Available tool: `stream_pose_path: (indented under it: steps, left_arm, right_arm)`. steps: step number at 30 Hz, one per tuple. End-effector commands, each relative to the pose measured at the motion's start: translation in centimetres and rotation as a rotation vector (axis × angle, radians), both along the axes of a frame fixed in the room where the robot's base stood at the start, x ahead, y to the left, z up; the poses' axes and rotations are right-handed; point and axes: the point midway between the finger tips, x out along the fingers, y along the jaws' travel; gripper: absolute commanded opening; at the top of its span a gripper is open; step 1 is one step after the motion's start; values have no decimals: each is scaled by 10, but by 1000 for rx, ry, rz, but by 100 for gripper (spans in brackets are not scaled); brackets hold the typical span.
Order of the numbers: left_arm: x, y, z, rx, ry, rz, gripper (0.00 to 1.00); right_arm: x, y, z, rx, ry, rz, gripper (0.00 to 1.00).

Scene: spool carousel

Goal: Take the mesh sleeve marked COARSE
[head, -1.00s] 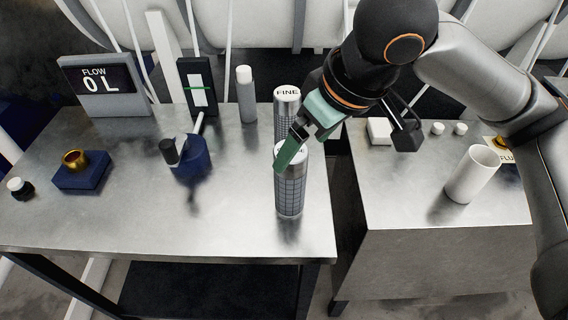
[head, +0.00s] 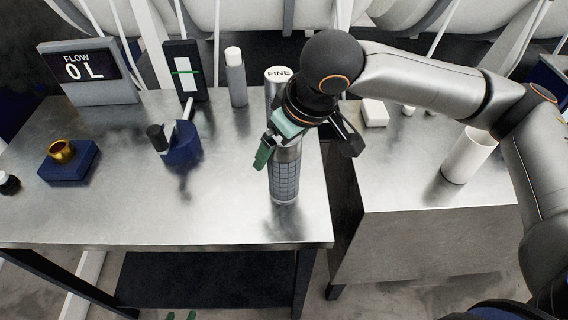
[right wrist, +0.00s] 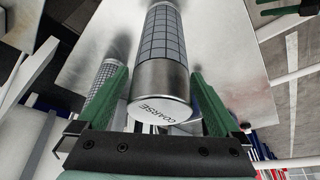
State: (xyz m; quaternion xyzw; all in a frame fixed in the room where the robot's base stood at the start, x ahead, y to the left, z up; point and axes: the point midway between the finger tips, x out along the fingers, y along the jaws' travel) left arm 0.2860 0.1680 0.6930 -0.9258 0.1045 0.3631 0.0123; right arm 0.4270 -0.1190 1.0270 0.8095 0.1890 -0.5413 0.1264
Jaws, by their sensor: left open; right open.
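The COARSE mesh sleeve (head: 284,182) stands upright near the right edge of the left table. Its top is hidden by my right gripper (head: 275,152) in the head view. In the right wrist view, its end cap reads COARSE (right wrist: 160,110), and the open fingers of my right gripper (right wrist: 160,74) lie to either side of it. I cannot tell whether they touch it. The FINE sleeve (head: 279,74) stands just behind. My left gripper (head: 181,316) shows only its green, parted fingertips at the bottom edge of the head view, away from the sleeves.
The table (head: 100,215) also carries a grey white-capped bottle (head: 236,80), a blue holder (head: 182,148), a blue block with a brass ring (head: 62,152) and a FLOW display (head: 85,72). A white cup (head: 468,157) stands on the right bench. The table's front is clear.

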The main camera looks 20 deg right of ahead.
Motion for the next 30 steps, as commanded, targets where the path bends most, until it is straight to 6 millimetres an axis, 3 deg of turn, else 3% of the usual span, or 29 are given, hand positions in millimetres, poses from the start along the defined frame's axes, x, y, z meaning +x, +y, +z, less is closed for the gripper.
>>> stream_pose_path:
  steps: [3,10,30]
  left_arm:
    - [0,0,-2,0,0,0,50]
    - [0,0,-1,0,0,0,50]
    - [0,0,-1,0,0,0,50]
  right_arm:
    - [3,2,-9,1,-1,2,100]
    - [3,2,-10,1,-1,2,100]
    - [3,2,-10,1,-1,2,25]
